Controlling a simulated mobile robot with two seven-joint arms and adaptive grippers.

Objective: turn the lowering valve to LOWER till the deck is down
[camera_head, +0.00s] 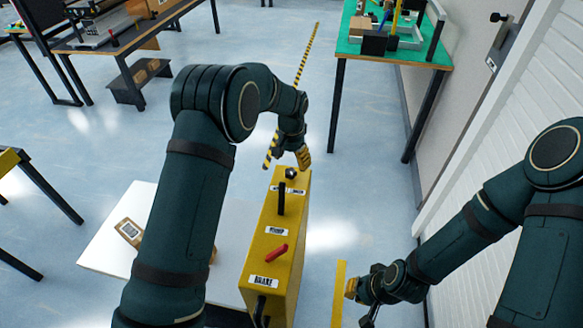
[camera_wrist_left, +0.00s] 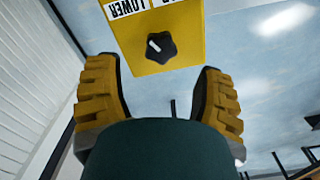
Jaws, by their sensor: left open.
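The lowering valve is a black star-shaped knob (camera_wrist_left: 160,47) with a white pointer mark, on the end of a yellow control box (camera_head: 262,220). In the left wrist view a white LOWER label (camera_wrist_left: 125,8) shows beside it at the top edge. In the head view the knob (camera_head: 291,173) is at the box's far end. My left gripper (camera_head: 303,157) is just beyond the knob. In the left wrist view the left gripper (camera_wrist_left: 157,68) is open, its fingers apart and not closed on the knob. The white deck (camera_head: 105,250) lies left of the box, partly hidden by my left arm.
A red lever (camera_head: 277,252) and a black lever (camera_head: 281,198) stand on the box. A small carton (camera_head: 129,231) lies on the deck. My right gripper (camera_head: 352,288) hangs right of the box; its fingers are unclear. A green-topped table (camera_head: 400,55) stands behind.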

